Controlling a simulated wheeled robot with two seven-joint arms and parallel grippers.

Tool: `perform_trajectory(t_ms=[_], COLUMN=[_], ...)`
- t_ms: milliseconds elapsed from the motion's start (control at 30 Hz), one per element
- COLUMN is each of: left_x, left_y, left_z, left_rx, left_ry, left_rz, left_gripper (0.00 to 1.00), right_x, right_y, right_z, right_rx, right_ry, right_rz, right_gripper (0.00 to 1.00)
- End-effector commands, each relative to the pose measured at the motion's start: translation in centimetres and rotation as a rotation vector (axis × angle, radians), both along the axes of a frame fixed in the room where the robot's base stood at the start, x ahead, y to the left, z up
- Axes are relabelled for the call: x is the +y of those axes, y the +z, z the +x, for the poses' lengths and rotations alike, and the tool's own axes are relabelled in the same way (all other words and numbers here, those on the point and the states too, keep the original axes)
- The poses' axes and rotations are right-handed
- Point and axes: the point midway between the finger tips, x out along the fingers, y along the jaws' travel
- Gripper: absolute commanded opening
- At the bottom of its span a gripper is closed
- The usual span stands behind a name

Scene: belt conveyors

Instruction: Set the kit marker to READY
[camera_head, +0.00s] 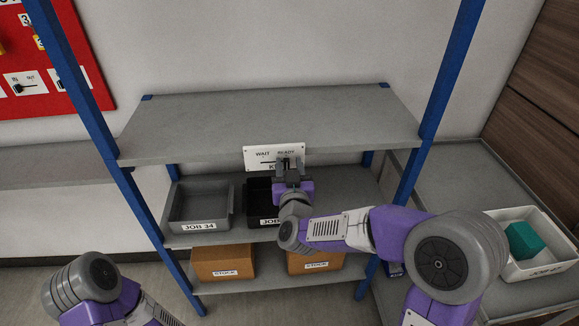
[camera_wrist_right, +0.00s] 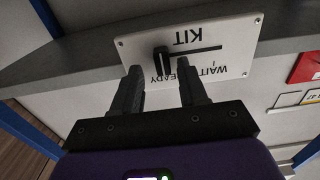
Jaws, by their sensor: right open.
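The kit marker is a white plate (camera_head: 252,163) on the front edge of the upper shelf, lettered WAIT, READY and KIT. In the right wrist view the plate (camera_wrist_right: 240,32) appears upside down. Its dark slider knob (camera_wrist_right: 162,62) stands at the READY end of the slot, and the empty slot runs toward WAIT. My right gripper (camera_head: 288,168) is in front of the plate and partly covers it in the head view. In the wrist view its fingers (camera_wrist_right: 159,82) are open, one on each side of the knob, with visible gaps. My left gripper is out of view; only its arm shows at bottom left.
Below the marker, a grey JOB 34 bin (camera_head: 198,227) and a black bin (camera_head: 257,187) stand on the middle shelf. Brown STOCK boxes (camera_head: 224,258) sit lower. Blue posts (camera_head: 451,75) flank the rack. A white bin (camera_head: 498,216) with a green block stands at right.

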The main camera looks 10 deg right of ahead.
Motion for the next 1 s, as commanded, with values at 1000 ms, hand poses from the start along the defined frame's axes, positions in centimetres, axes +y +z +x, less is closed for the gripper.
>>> perform_trajectory(t_ms=[1000], left_x=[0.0], left_y=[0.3], left_z=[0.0], left_rx=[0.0], left_ry=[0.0], left_rz=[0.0], left_gripper=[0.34], right_x=[0.9], right_y=[0.0], right_z=[-7.5], right_rx=[0.0], right_ry=[-0.002], right_rz=[0.0], right_gripper=[0.43])
